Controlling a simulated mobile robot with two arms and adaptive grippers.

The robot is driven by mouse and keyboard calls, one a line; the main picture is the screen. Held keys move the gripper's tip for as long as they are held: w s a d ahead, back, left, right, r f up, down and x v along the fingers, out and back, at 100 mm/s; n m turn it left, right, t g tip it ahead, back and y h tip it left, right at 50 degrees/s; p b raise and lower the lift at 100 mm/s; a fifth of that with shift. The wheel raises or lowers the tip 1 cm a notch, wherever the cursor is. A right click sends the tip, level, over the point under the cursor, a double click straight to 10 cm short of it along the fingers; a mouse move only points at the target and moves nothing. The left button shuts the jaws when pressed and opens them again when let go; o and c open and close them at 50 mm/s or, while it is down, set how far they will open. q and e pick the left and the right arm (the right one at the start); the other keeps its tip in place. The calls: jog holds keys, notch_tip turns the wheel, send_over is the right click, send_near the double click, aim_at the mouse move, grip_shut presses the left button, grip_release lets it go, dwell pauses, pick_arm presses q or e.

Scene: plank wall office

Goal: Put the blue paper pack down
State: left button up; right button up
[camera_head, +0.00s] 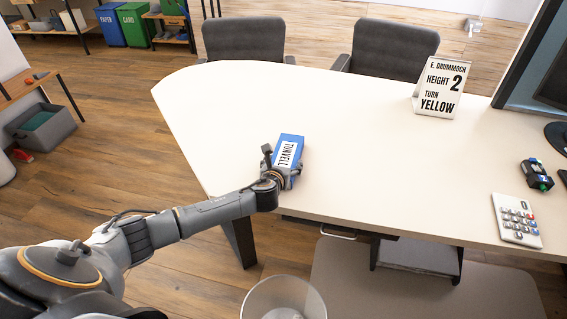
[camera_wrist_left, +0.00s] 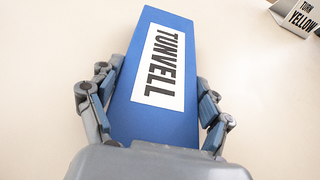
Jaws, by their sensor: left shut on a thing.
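The blue paper pack (camera_head: 291,143) has a white label reading TUNVELL. It is at the near left edge of the cream desk (camera_head: 330,115). My left gripper (camera_head: 281,168) is shut on the pack, with a finger on each side. In the left wrist view the blue paper pack (camera_wrist_left: 160,117) fills the middle, between the two fingers of the left gripper (camera_wrist_left: 158,110). I cannot tell whether the pack's underside touches the desk. My right gripper is not in view.
A sign (camera_head: 440,88) reading HEIGHT 2, TURN YELLOW stands at the back right of the desk. Two grey chairs stand behind. The desk's middle is clear.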

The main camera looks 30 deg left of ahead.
pick_arm(q)
jog(key=o, duration=1.5)
jog(key=shift+f, duration=0.1)
jog(key=shift+r, duration=0.25)
jog(key=p+v, duration=0.1)
jog(key=v, duration=1.1)
jog(key=shift+f, duration=0.1)
jog(key=shift+d, duration=0.1)
